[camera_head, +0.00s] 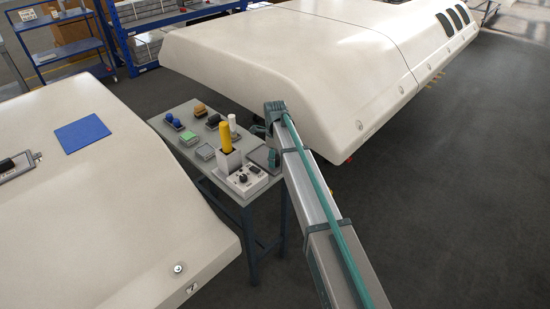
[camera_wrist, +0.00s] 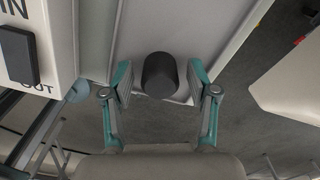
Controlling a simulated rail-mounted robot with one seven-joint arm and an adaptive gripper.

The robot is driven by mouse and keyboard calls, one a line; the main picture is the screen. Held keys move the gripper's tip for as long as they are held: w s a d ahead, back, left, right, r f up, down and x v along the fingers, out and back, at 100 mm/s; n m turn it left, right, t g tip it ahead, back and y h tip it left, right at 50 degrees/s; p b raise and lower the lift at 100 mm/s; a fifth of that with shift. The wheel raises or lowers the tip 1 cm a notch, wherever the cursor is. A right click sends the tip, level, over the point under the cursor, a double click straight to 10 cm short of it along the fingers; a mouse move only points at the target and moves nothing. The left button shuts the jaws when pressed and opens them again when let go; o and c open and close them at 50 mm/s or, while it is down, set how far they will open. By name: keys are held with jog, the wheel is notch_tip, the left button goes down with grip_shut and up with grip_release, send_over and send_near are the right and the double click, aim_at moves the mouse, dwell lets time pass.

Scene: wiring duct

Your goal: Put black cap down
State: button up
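The black cap (camera_wrist: 160,75) is a short dark cylinder in the wrist view, near the edge of a light grey surface. My gripper (camera_wrist: 160,82) is open, with one finger on each side of the cap. A narrow gap shows between each finger and the cap. I cannot tell whether the cap rests fully on the surface beneath it. In the head view my arm reaches over the right side of the small work table (camera_head: 188,152); the fingers and the cap cannot be made out there.
A white box (camera_wrist: 54,45) marked IN and OUT with a black switch stands close left of my gripper.

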notch_tip(320, 180, up, 12)
jog(key=b, duration=0.2)
jog(key=shift+r+b, duration=0.2)
jog(key=shift+b, duration=0.15)
dwell(0.3)
jog(key=s+d+f+n, duration=0.5)
jog(key=s+d+f, duration=0.2)
jog(key=f, duration=0.2)
jog(key=s+d+f+n, duration=0.5)
jog(key=s+d+f, duration=0.2)
jog(key=f, duration=0.3)
jog(key=s+d+f+n, duration=0.5)
jog(key=s+n, duration=0.1)
jog(key=s, duration=0.3)
jog(key=s+d+f+n, duration=0.5)
jog(key=s+f, duration=0.1)
jog(key=s, duration=0.3)
jog(key=s+f+g, duration=0.3)
jog(key=s+f, duration=0.6)
jog(key=s, duration=0.5)
jog(key=s+f+g, duration=0.3)
jog(key=s+f, duration=0.6)
jog(key=s, duration=0.6)
jog(key=shift+s+a+g, duration=0.15)
jog(key=shift+a+g, duration=0.05)
jog(key=shift+g, duration=0.2)
